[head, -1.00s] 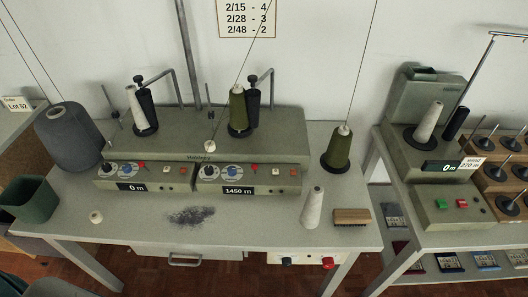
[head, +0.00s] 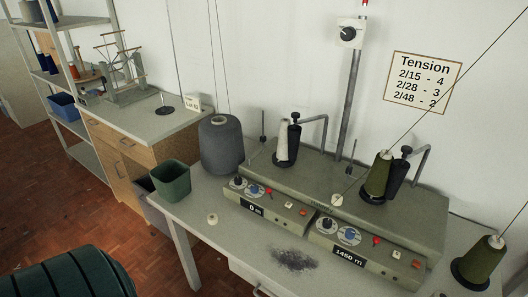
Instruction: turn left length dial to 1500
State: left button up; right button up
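The winding machine (head: 300,186) stands on the grey table with two front control panels. The left panel has a black knob (head: 239,182) and a blue dial (head: 255,190) on pale scales; their labels are too small to read, so I cannot tell which sets length. The left display (head: 253,207) reads 0 m. The right panel has a similar black knob (head: 330,224) and blue dial (head: 350,236), and its display (head: 349,256) reads 1450 m. Neither gripper is in view.
A grey yarn cone (head: 221,146) and a green bin (head: 171,181) stand left of the machine. A small pale ring (head: 212,219) and dark fluff (head: 293,260) lie on the table (head: 235,237). A dark green ribbed object (head: 75,275) is at lower left.

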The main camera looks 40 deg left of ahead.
aim_at(254, 188)
jog(key=u, duration=1.25)
